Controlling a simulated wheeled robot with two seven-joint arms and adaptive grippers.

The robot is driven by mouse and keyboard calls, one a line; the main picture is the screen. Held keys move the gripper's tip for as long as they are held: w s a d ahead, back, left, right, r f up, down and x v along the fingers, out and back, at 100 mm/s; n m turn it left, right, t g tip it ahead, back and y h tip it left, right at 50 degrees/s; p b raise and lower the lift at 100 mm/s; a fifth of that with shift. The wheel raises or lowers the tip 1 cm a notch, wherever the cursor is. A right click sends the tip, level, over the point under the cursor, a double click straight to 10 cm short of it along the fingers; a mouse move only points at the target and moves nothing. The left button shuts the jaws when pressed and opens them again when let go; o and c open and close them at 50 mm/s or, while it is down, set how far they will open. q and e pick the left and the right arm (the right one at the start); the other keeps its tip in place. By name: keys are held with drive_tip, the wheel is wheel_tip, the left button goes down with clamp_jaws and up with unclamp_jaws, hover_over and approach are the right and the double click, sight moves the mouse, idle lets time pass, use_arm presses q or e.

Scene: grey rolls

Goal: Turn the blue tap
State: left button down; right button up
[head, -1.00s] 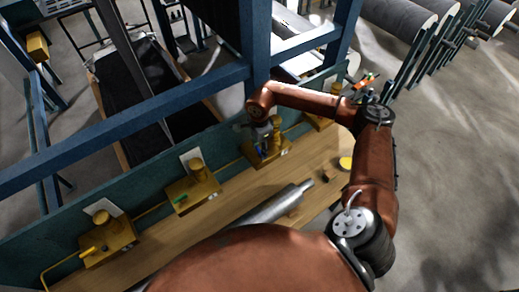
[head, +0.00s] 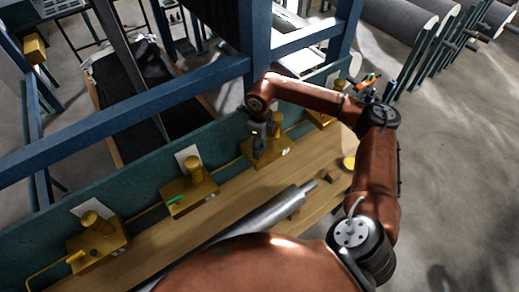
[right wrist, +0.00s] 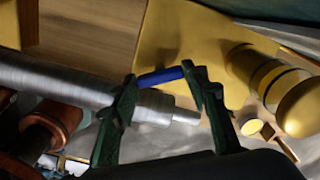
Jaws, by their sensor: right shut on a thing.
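The blue tap (right wrist: 162,77) is a short blue bar in front of a yellow valve block (right wrist: 185,45) in the right wrist view. My right gripper (right wrist: 163,88) has its two dark green fingers on either side of the bar, shut on it. In the head view my right gripper (head: 258,146) is small and dark, at the third yellow block (head: 272,156) along the bench. There the tap is mostly hidden by the fingers. My left gripper is not in view.
Yellow blocks with a green tap (head: 176,199) and a yellow tap (head: 75,256) stand to the left on the wooden bench (head: 225,205). A grey metal roller (head: 265,209) lies along the bench front. A blue frame beam (head: 150,112) crosses behind.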

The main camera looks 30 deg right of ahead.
drive_tip(key=m+b, duration=0.1)
drive_tip(key=m, duration=0.2)
drive_tip(key=shift+m, duration=0.3)
drive_tip(key=shift+m+b, duration=0.45)
drive_tip(key=shift+m, duration=0.75)
drive_tip(key=shift+r+m, duration=0.1)
drive_tip(key=shift+m, duration=0.2)
drive_tip(key=o, duration=1.2)
drive_tip(key=shift+c, duration=0.2)
wheel_tip(320, 180, up, 12)
